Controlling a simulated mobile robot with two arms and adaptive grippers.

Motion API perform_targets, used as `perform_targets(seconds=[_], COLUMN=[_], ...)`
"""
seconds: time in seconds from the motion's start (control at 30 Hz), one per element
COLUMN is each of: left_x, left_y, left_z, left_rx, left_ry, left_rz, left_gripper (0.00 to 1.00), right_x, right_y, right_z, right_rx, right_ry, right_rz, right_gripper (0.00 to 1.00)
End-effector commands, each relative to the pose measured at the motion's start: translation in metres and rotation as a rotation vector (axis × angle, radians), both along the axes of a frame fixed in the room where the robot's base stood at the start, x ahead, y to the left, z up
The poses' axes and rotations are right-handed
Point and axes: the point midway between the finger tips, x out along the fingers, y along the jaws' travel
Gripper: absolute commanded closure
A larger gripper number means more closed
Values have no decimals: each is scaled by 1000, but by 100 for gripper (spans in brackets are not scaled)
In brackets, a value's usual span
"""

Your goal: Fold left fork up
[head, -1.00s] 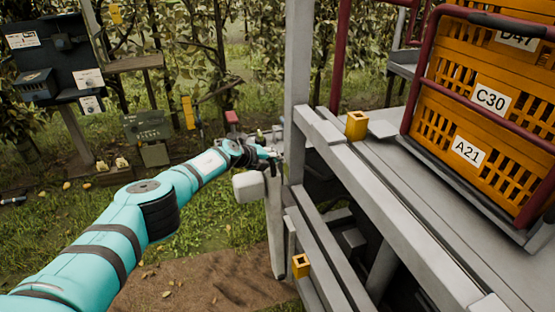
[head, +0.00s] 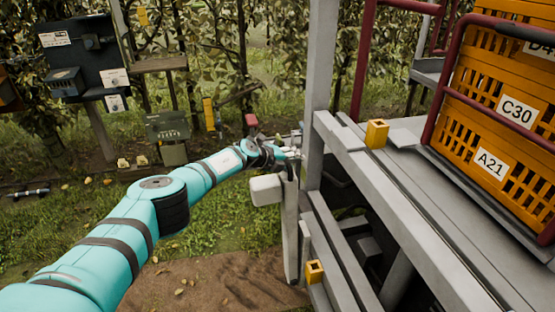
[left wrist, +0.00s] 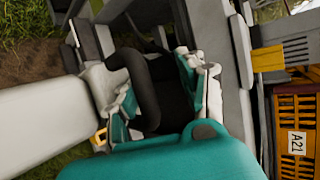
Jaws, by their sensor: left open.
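My left gripper (head: 290,153) is at the near side of the grey frame, beside its upright post. In the left wrist view its two fingers (left wrist: 160,105) are open, with a dark curved bar (left wrist: 145,80) between them; I cannot tell whether they touch it. The likely left fork is a pale grey bar (head: 291,235) hanging upright below the gripper, with a white block (head: 267,189) beside it. A broad pale part fills the left of the wrist view (left wrist: 45,118). The upper end of the bar is partly hidden by my gripper. My right gripper is out of view.
The grey platform (head: 440,170) carries orange crates (head: 490,130) behind a dark red rail. A dark panel (head: 85,55) stands at the back left. Grass and bare soil (head: 215,285) lie clear below my arm.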

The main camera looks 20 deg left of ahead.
Motion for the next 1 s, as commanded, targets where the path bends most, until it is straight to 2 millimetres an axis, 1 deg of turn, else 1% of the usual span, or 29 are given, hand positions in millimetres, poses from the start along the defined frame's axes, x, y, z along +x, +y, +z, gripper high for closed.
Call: perform_targets(seconds=[0.23,0.37,0.8,1.0], left_x=[-17,-28,-78,-88], left_y=[9,17,45,50], left_z=[9,20,53,59], left_rx=[1,2,-1,-2], left_ry=[0,-4,-4,-3], left_rz=[-3,-1,2,3], left_gripper=[60,60,60,60], right_x=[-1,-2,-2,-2], right_y=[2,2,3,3], right_z=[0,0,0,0], right_rx=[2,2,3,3], right_ry=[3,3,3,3], right_rz=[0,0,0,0], right_gripper=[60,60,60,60])
